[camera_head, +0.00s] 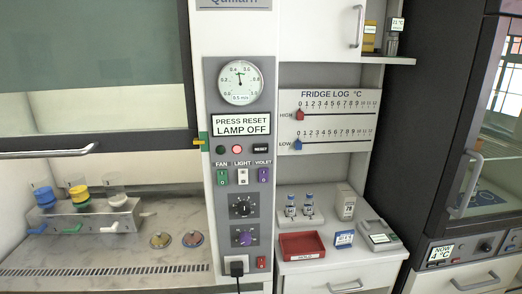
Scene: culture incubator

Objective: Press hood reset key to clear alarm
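The hood control panel (215,208) stands upright in the middle of the head view. The black reset key (261,149), labelled RESET, sits at its right side under a sign (242,124) reading PRESS RESET LAMP OFF. A red lamp (237,149) left of the key looks lit, and a dark green lamp (221,150) is beside it. A round gauge (240,81) is above the sign. Neither of my grippers is in view, and nothing covers the key.
Fan, light and violet switches (243,176) and two knobs (244,207) lie below the key. The hood sash (95,75) is left. A fridge log board (327,120) and a counter with vials (291,206) and a red tray (301,245) are right. A dark-framed cabinet (432,130) stands far right.

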